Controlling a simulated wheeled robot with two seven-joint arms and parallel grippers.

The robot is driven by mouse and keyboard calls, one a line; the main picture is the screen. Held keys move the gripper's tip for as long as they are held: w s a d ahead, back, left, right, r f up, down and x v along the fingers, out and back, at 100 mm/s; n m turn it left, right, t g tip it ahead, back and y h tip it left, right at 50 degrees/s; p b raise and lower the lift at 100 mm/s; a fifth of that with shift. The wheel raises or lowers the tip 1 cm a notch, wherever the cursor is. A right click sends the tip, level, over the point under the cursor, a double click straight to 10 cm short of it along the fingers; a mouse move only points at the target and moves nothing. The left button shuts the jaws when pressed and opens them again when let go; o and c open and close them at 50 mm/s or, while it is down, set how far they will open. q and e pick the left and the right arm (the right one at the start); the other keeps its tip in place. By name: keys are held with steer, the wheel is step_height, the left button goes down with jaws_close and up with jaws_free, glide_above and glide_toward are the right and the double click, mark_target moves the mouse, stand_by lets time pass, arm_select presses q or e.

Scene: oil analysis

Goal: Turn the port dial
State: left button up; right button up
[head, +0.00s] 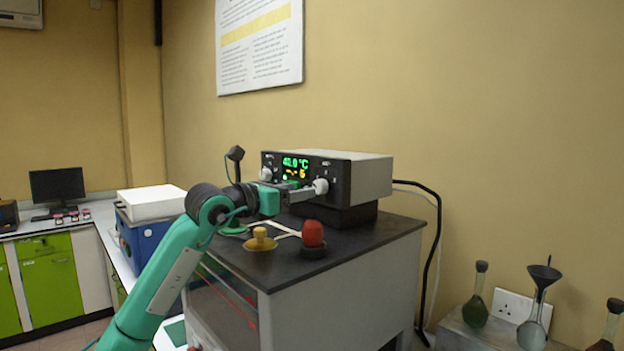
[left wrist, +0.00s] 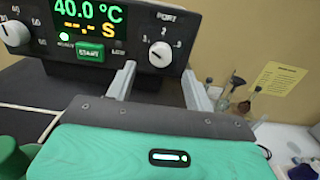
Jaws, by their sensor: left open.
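The port dial (left wrist: 160,55) is a white knob under the word PORT on the instrument's black front panel. It also shows in the head view (head: 321,186), at the right of the panel. My left gripper (left wrist: 157,80) is open, its two fingers spread and pointing at the panel. In the left wrist view the fingertips lie to the left and right below the dial; I cannot tell whether they touch it. In the head view the gripper (head: 308,192) reaches the dial from the left. My right gripper is not in view.
The panel has a display (left wrist: 90,18) reading 40.0 °C, a green START button (left wrist: 90,52) and another white knob (left wrist: 15,33). The instrument stands on a dark-topped cabinet (head: 375,243) with a red-topped item (head: 313,234) and a yellow one (head: 260,240). Flasks (head: 475,308) stand at right.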

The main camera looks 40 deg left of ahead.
mark_target(317, 188)
arm_select(q)
steer(key=w+p, duration=0.1)
steer(key=w, duration=0.3)
steer(key=shift+d+r+p, duration=0.2)
steer(key=shift+p, duration=0.2)
steer(key=shift+w+f, duration=0.2)
steer(key=shift+w, duration=0.45)
steer(key=shift+c, duration=0.2)
steer(key=c, duration=0.9)
